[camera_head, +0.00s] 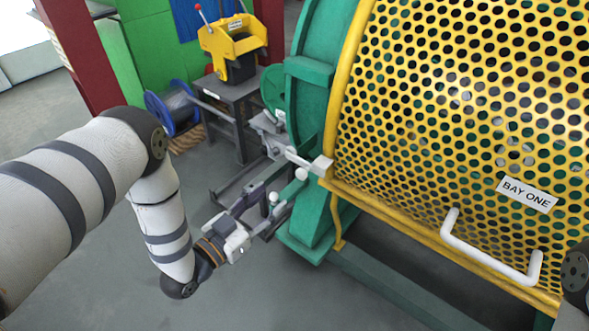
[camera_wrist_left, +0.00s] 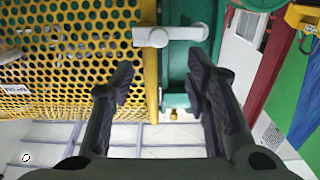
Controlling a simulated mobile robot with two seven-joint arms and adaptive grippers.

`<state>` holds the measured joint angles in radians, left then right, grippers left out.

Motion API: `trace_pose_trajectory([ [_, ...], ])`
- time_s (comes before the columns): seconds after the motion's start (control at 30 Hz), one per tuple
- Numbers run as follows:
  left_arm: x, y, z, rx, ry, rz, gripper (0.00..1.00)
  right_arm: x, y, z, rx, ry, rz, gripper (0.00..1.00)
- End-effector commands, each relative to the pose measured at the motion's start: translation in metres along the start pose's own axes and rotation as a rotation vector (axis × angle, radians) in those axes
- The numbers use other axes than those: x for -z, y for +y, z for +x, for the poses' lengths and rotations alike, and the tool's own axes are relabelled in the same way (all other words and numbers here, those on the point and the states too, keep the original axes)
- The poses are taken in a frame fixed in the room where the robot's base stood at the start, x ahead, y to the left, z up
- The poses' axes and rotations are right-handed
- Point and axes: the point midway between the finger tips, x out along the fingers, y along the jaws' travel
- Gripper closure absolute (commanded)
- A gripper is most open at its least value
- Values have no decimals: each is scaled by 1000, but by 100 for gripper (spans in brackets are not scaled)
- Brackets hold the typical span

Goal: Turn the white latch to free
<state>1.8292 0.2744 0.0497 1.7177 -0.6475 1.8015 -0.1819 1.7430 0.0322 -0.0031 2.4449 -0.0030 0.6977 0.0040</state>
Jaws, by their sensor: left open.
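The white latch (camera_head: 308,163) is a short bar with a block at one end, at the lower left corner of the yellow perforated guard (camera_head: 450,120). It spans from the guard's yellow edge to the green housing (camera_head: 309,100). In the left wrist view the latch (camera_wrist_left: 185,33) lies level near the top, with a round knob on it. My left gripper (camera_head: 272,203) is open and empty, below and left of the latch in the head view. In the wrist view its fingertips (camera_wrist_left: 161,80) are spread below the latch, apart from it. My right gripper is out of view.
The guard carries a white handle (camera_head: 490,250) and a "BAY ONE" label (camera_head: 527,195). Behind the latch stand a grey bench (camera_head: 238,100) with a yellow device (camera_head: 232,40) and a blue spool (camera_head: 172,108). The grey floor (camera_head: 290,295) in front is clear.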

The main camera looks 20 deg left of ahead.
Motion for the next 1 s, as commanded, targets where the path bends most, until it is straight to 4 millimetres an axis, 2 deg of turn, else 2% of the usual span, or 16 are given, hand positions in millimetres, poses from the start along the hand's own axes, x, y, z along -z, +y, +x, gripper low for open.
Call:
trace_pose_trajectory([
  [0.2,-1,1,56,-1,2,0,57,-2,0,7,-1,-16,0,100],
  [0.4,-2,1,94,-1,-1,0,57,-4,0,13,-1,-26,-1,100],
  [0.53,-1,0,105,1,-1,-1,57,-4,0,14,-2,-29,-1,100],
  [0.77,0,0,107,1,-1,-1,57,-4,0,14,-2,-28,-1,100],
  [0.83,0,0,106,1,-1,-1,68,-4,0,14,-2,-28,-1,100],
  [0.97,0,0,106,1,-1,-1,97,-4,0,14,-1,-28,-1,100],
  [1.0,0,0,106,1,-2,-1,100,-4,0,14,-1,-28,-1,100],
])
